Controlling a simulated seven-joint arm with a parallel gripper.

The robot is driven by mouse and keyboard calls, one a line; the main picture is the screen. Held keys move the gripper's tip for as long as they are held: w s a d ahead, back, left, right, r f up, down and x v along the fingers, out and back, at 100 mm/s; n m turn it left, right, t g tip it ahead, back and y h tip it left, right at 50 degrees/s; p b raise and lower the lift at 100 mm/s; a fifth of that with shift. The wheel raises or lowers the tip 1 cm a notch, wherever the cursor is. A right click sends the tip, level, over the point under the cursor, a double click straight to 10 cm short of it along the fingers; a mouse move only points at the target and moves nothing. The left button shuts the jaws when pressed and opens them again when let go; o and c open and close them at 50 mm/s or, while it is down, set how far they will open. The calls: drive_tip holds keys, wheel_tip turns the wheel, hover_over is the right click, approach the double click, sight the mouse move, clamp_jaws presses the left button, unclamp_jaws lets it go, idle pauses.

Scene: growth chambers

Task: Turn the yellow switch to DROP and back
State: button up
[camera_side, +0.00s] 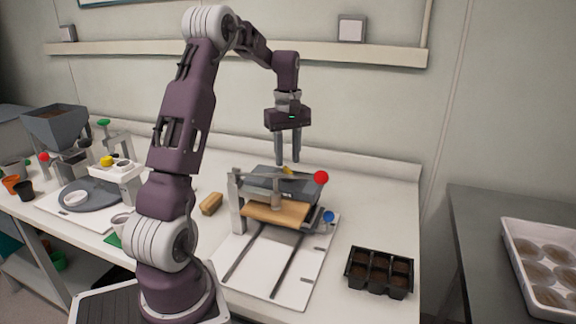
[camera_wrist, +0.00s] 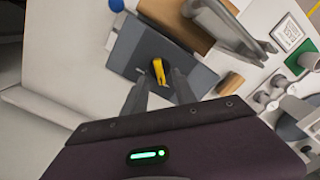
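The yellow switch (camera_wrist: 158,71) is a small lever on a round black base, on top of a dark grey box (camera_wrist: 125,55). In the side view the yellow switch (camera_side: 287,170) shows as a small patch on the grey box (camera_side: 258,181). My gripper (camera_side: 288,162) points down right above it, with its fingers apart and nothing held. In the wrist view the two fingers of my gripper (camera_wrist: 159,80) lie to either side of the switch. The fingertips look slightly above it; I see no contact. I cannot read any DROP label.
A black cell tray (camera_side: 379,272) sits front right. Another device with a yellow knob (camera_side: 106,160) stands left.

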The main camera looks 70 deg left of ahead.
sight(288, 169)
drive_tip(key=shift+f, duration=1.55)
clamp_jaws()
drive_tip(key=shift+m, duration=0.3)
drive_tip(key=m, duration=0.3)
drive_tip(key=shift+m, duration=0.3)
drive_tip(key=m, duration=0.4)
drive_tip(key=shift+m, duration=0.3)
drive_tip(key=m, duration=0.4)
drive_tip(key=shift+m, duration=2.5)
